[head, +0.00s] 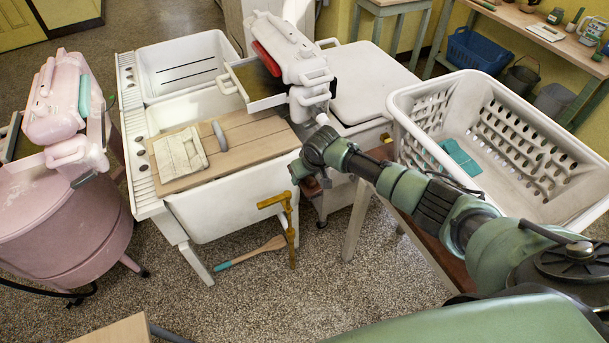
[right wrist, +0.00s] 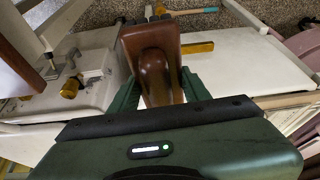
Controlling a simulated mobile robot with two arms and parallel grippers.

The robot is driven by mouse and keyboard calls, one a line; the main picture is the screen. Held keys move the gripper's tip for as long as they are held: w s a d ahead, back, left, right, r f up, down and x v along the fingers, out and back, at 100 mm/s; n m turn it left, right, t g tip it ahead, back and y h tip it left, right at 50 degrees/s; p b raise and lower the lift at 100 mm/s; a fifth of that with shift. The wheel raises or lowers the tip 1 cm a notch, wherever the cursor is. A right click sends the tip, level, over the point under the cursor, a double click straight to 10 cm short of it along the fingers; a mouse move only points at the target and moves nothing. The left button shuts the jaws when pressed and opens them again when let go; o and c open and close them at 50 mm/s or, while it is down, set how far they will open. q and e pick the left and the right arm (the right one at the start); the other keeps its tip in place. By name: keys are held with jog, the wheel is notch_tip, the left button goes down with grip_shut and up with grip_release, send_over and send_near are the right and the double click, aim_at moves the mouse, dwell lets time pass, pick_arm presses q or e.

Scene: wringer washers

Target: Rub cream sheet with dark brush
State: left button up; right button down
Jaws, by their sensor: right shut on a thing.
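The cream sheet (head: 180,153) lies folded on a wooden board (head: 245,136) across the white double tub. My right gripper (head: 303,174) is at the right front corner of the tub, to the right of the sheet and apart from it. In the right wrist view its fingers are shut on the dark brush (right wrist: 158,62), a brown wooden body between them. In the head view only a little of the brush (head: 312,189) shows beside the gripper; its bristles cannot be made out. My left gripper is not in view.
A grey oval piece (head: 219,135) stands on the board right of the sheet. A wringer (head: 285,55) stands behind it. A brass tap (head: 285,222) is at the tub's front. A white basket (head: 500,130) is right, a pink washer (head: 60,215) left. A paddle (head: 252,252) lies on the floor.

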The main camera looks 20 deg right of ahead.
notch_tip(320, 180, up, 3)
jog(key=shift+f+p, duration=0.15)
jog(key=shift+p, duration=0.85)
jog(key=shift+r, duration=1.15)
jog(key=shift+a+r+b, duration=0.3)
jog(key=shift+a+b, duration=0.05)
jog(key=s+a+r+b, duration=0.2)
jog(key=s+r+b, duration=0.3)
jog(key=s, duration=0.4)
jog(key=s+a+r+m+b, duration=0.1)
jog(key=s+a+r+b, duration=0.2)
jog(key=s+r+b, duration=0.3)
jog(key=s+b, duration=0.2)
jog(key=s, duration=0.1)
jog(key=shift+s+a, duration=0.25)
